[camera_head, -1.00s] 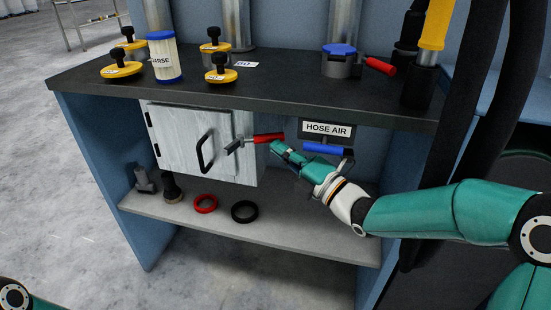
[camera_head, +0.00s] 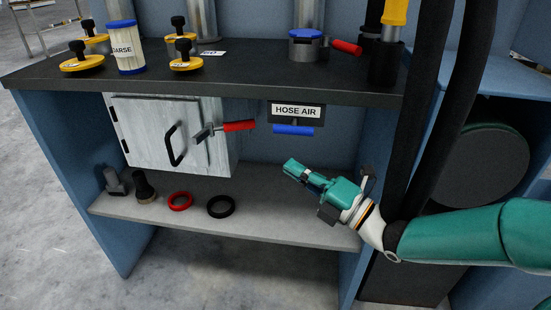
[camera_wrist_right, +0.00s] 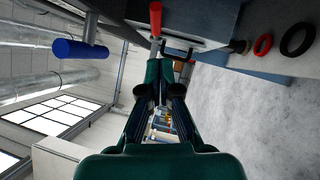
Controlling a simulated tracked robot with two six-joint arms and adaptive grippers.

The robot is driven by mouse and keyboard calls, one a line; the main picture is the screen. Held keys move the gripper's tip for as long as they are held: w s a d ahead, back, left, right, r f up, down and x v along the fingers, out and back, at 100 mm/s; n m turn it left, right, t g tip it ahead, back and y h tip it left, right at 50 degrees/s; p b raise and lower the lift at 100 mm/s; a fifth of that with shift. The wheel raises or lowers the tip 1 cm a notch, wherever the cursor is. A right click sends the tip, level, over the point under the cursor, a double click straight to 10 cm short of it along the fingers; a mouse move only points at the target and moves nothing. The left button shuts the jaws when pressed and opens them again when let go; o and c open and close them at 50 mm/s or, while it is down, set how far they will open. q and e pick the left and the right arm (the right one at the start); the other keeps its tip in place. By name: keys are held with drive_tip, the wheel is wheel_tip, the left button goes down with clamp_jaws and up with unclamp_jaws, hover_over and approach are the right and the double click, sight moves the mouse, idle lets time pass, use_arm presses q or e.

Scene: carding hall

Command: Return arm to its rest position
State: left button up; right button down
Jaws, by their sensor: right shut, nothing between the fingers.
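My right gripper (camera_head: 290,167) is shut and empty in the head view. It hangs in front of the bench's lower shelf, below the blue handle (camera_head: 293,130) under the HOSE AIR sign, and apart from it. In the right wrist view my right gripper (camera_wrist_right: 162,68) points up the picture, with the blue handle (camera_wrist_right: 80,49) to its left and the red handle (camera_wrist_right: 155,18) beyond its tips. The red-handled latch (camera_head: 238,126) sits at the right edge of the closed white cabinet door (camera_head: 150,135). My left gripper is not in view.
The dark bench top (camera_head: 240,82) carries yellow knobbed lids (camera_head: 82,64), a COARSE filter (camera_head: 126,50) and a blue-capped port (camera_head: 305,45). A red ring (camera_head: 180,201) and a black ring (camera_head: 221,207) lie on the lower shelf (camera_head: 280,224). Black hoses (camera_head: 450,110) hang at the right.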

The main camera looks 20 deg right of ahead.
drive_tip(key=s+a+f+m+g+h, duration=0.1)
drive_tip(key=a+f+m+g, duration=0.2)
drive_tip(key=f, duration=0.7)
drive_tip(key=a+f+m+g+h, duration=0.2)
drive_tip(key=a+f+m, duration=0.15)
drive_tip(key=f, duration=0.75)
drive_tip(key=s+a+f+m+g+h, duration=0.15)
drive_tip(key=f+m, duration=0.35)
drive_tip(key=f, duration=0.5)
drive_tip(key=s+f+m+g+h+p, duration=0.1)
drive_tip(key=s+f+m+g+h, duration=0.2)
drive_tip(key=s+f+m+g, duration=1.05)
drive_tip(key=s+r+m+t+p, duration=0.1)
drive_tip(key=s+r+m+p, duration=0.1)
drive_tip(key=r+p, duration=1.6)
drive_tip(key=s+r+m+t+p, duration=0.1)
drive_tip(key=s+r+t+p, duration=0.1)
drive_tip(key=r+p, duration=1.6)
drive_tip(key=shift+m+t+p, duration=0.3)
drive_tip(key=shift+m+p, duration=0.1)
drive_tip(key=shift+p, duration=0.6)
drive_tip(key=shift+s+y, duration=0.1)
drive_tip(key=shift+y, duration=0.15)
